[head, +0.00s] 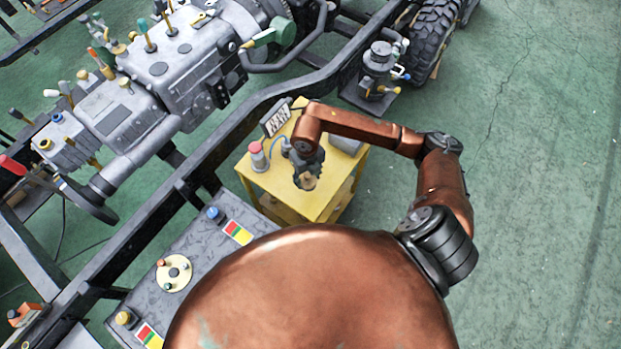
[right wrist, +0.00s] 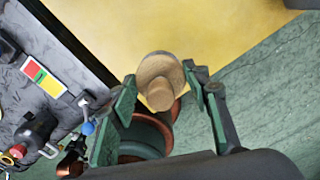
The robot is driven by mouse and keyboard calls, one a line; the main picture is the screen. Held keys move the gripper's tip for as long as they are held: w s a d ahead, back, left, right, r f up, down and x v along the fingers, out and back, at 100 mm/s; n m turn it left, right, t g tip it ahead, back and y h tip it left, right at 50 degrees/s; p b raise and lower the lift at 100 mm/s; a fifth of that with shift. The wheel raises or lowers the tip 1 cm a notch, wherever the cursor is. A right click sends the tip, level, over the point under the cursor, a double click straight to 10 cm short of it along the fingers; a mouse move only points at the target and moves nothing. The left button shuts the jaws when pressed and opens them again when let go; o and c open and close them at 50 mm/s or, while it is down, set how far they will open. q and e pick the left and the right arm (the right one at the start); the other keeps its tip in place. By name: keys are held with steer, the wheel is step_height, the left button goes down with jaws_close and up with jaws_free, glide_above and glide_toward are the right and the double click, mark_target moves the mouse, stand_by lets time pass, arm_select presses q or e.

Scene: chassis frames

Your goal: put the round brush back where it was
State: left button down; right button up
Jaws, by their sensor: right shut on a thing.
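My right gripper (head: 307,181) is over the yellow cart (head: 318,208) in the head view. It is shut on the round brush, whose tan rounded end (head: 309,182) shows just below the fingers. In the right wrist view the brush (right wrist: 160,76) is a round, wood-coloured piece with a narrower stub, between the two green-and-dark fingers (right wrist: 162,92). The yellow surface lies behind it, and I cannot tell the height of the brush above it. My left gripper is not in view.
A red-capped jar (head: 257,158) stands on the cart's left side, with a black-and-white panel (head: 276,119) behind. The dark chassis rail (head: 228,139) runs along the left. Green floor (head: 540,170) is open at right.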

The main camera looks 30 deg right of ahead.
mark_target(310, 176)
steer(key=d+f, duration=0.1)
steer(key=w+f, duration=0.1)
steer(key=shift+w+d+f, duration=0.15)
steer(key=shift+d+f, duration=0.15)
steer(key=shift+d, duration=0.05)
steer(key=shift+w+d+f, duration=0.15)
steer(key=shift+f, duration=1.6)
steer(key=o, duration=1.1)
steer(key=shift+f+b, duration=0.15)
steer(key=shift+b, duration=0.15)
step_height(310, 176, up, 12)
steer(key=shift+r+p, duration=0.2)
steer(key=shift+p, duration=0.3)
